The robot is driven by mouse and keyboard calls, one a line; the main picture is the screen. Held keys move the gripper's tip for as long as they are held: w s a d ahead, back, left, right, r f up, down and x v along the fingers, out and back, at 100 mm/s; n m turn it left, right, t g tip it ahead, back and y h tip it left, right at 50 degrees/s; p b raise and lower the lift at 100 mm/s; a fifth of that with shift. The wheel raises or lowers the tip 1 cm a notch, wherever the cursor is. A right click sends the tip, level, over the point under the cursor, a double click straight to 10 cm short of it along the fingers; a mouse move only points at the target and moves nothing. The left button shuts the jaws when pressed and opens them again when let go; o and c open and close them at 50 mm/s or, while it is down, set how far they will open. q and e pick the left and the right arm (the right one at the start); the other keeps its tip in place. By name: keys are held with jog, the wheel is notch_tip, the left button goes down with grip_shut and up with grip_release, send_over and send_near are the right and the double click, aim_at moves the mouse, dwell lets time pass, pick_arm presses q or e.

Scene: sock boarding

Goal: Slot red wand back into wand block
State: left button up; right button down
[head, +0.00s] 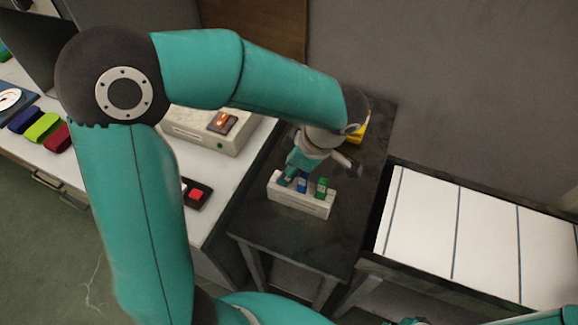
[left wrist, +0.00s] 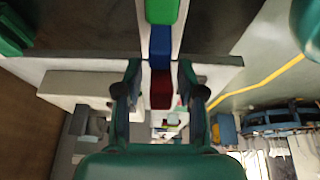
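The white wand block (head: 299,204) stands on the dark side table. A blue wand top (head: 302,185) and a green one (head: 321,187) stick up from it. In the left wrist view the red wand (left wrist: 160,90) lines up with the blue (left wrist: 160,45) and green (left wrist: 162,10) ones, at the row's end. My left gripper (left wrist: 160,80) is open, with a finger on each side of the red wand and gaps showing. The gripper hides the red wand in the head view. Only a sliver of my right gripper (head: 408,322) seems to show at the bottom edge.
A yellow object (head: 358,128) lies behind my left wrist on the dark table (head: 270,240). A white bench with a beige device (head: 205,130) and a red-button box (head: 195,194) stands to the left. A white panelled surface (head: 485,235) is at the right.

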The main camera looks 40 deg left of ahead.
dwell(0.3)
pick_arm(q)
jog(key=shift+f+p, duration=0.1)
jog(key=shift+p, duration=0.3)
jog(key=v, duration=0.2)
jog(key=b+v, duration=0.1)
jog(key=v, duration=0.1)
jog(key=shift+w+d+f, duration=0.15)
jog(key=shift+d, duration=0.1)
jog(key=s+v, duration=0.1)
jog(key=v, duration=1.1)
jog(key=shift+w+d+r+p, duration=0.2)
jog(key=shift+w+r+p, duration=0.15)
jog(key=shift+w, duration=0.2)
